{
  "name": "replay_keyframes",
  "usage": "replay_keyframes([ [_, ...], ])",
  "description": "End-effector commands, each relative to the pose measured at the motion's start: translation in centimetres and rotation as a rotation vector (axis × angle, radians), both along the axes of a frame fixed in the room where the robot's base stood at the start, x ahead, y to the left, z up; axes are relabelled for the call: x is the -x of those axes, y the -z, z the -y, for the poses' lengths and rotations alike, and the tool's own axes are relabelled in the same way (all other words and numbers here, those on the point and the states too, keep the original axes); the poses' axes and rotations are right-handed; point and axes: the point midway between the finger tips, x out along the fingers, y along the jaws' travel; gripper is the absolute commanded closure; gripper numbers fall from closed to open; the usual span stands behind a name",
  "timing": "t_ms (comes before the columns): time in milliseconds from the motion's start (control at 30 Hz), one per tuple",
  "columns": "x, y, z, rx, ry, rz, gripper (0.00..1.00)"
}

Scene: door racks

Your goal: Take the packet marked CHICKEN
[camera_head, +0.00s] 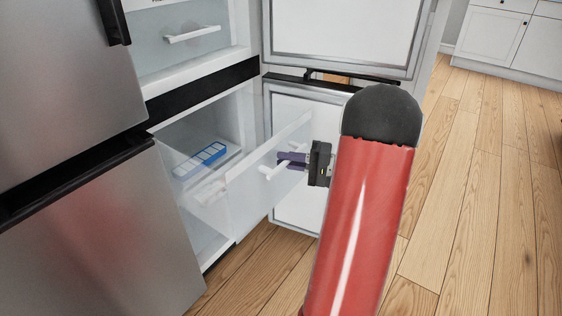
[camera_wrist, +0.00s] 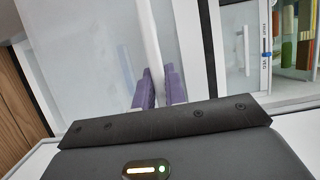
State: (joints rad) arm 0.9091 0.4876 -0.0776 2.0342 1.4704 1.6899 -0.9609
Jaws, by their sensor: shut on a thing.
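In the head view, my gripper (camera_head: 288,160) has its purple fingers closed around the white handle (camera_head: 274,172) of a clear freezer drawer (camera_head: 262,205), which is pulled out. The wrist view also shows the fingers (camera_wrist: 160,88) around the upright-looking white handle bar (camera_wrist: 150,40). A flat blue and white object (camera_head: 201,158) lies inside the compartment, behind the drawer front; I cannot tell what it is. No packet with the word CHICKEN can be read in either view.
The open fridge door (camera_head: 345,35) stands behind my gripper. A shut steel door (camera_head: 95,235) is at the left. An upper drawer has a white handle (camera_head: 192,35). In the wrist view, coloured packets (camera_wrist: 290,35) stand at the right. Wooden floor (camera_head: 475,200) is clear at the right.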

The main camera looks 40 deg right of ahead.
Motion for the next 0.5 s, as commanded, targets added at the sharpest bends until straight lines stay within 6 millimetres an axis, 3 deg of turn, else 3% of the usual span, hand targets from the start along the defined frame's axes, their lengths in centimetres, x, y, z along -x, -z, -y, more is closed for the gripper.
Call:
replay_keyframes([
  [200,0.37,0.16,0.10,0.000,-0.002,-0.007,1.00],
  [233,0.38,0.16,0.10,0.000,-0.001,-0.007,0.83],
  [367,0.32,0.14,0.10,0.000,-0.001,-0.006,0.67],
  [500,0.26,0.12,0.07,0.001,-0.001,-0.005,0.65],
])
